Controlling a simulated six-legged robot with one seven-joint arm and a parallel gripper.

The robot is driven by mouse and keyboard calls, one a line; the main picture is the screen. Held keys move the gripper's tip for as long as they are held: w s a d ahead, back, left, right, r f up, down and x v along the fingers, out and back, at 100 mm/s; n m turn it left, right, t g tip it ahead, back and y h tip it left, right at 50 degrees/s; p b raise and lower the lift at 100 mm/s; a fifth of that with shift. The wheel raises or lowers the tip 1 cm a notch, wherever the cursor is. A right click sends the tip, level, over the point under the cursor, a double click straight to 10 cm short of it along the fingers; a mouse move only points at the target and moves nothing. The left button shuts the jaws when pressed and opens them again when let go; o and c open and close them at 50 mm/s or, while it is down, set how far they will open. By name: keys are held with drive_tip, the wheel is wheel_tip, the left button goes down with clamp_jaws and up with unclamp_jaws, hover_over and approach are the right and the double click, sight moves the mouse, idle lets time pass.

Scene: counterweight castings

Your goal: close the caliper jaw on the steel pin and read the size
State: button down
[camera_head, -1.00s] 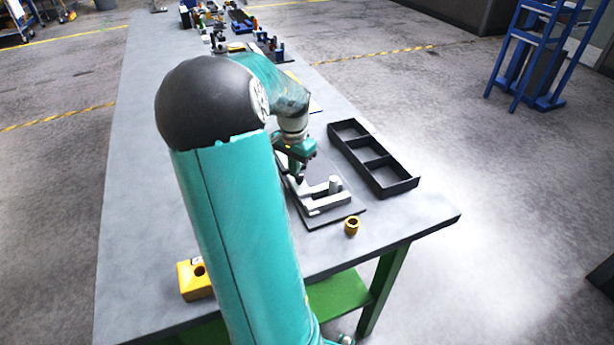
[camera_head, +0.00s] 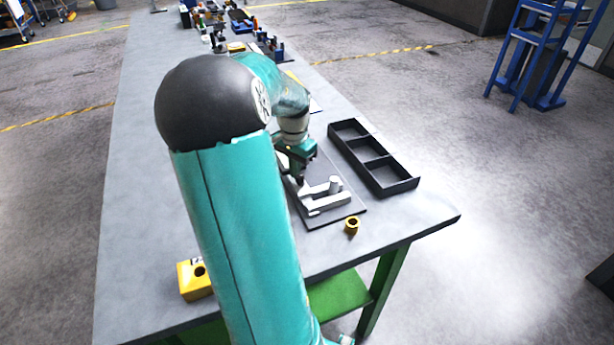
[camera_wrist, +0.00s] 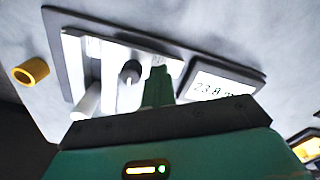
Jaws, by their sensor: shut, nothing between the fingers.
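The pale caliper (camera_head: 325,206) lies on a dark plate (camera_head: 345,221) near the table's right edge; it also shows in the wrist view (camera_wrist: 75,62). The steel pin (camera_head: 335,185) stands upright by its jaws, and in the wrist view it is a light cylinder (camera_wrist: 87,103). I cannot tell whether both jaws touch it. A black knob (camera_wrist: 130,71) sits on the sliding part. The display (camera_wrist: 208,88) reads about 23.8; its last characters are unclear. My gripper (camera_head: 300,180) is shut and empty, its teal fingers (camera_wrist: 158,80) beside the knob, between it and the display.
A black tray with three empty compartments (camera_head: 415,183) lies right of the plate. A yellow ring (camera_head: 351,226) stands near the table edge, and a yellow block with a hole (camera_head: 194,280) is at the front left. Several tools lie at the far end.

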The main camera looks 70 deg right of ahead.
drive_tip(key=shift+s+a, duration=0.1)
drive_tip(key=shift+s, duration=0.1)
idle(0.4)
drive_tip(key=shift+r, duration=0.25)
drive_tip(key=shift+s+a+r, duration=0.1)
drive_tip(key=shift+r, duration=0.75)
drive_tip(key=shift+w+d+r, duration=0.15)
drive_tip(key=shift+w+d, duration=0.05)
drive_tip(key=shift+a+r, duration=0.15)
drive_tip(key=shift+r, duration=0.6)
drive_tip(key=shift+w+r, duration=0.1)
drive_tip(key=shift+r, duration=1.4)
